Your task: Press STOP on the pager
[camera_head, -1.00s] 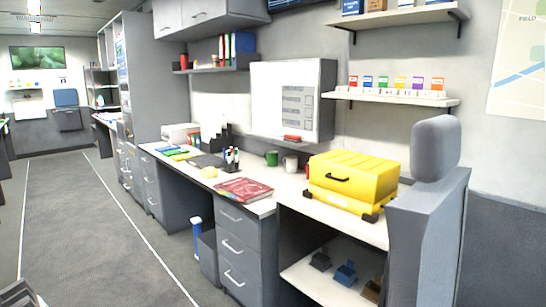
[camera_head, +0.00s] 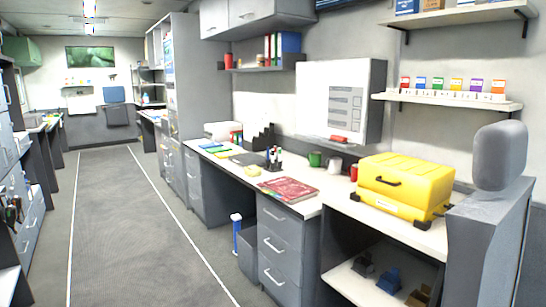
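I cannot make out a pager or a STOP button in this view. The worktop (camera_head: 335,200) along the right wall carries several small items, but none of them is clearly a pager. My gripper is not in view.
A yellow case (camera_head: 405,182) sits on the worktop's near end, beside a grey upright panel (camera_head: 490,235). A red book (camera_head: 288,189), mugs and a pen holder (camera_head: 273,160) lie further along. A bin (camera_head: 247,250) stands below. The grey aisle floor (camera_head: 135,220) is clear; drawers (camera_head: 30,230) line the left.

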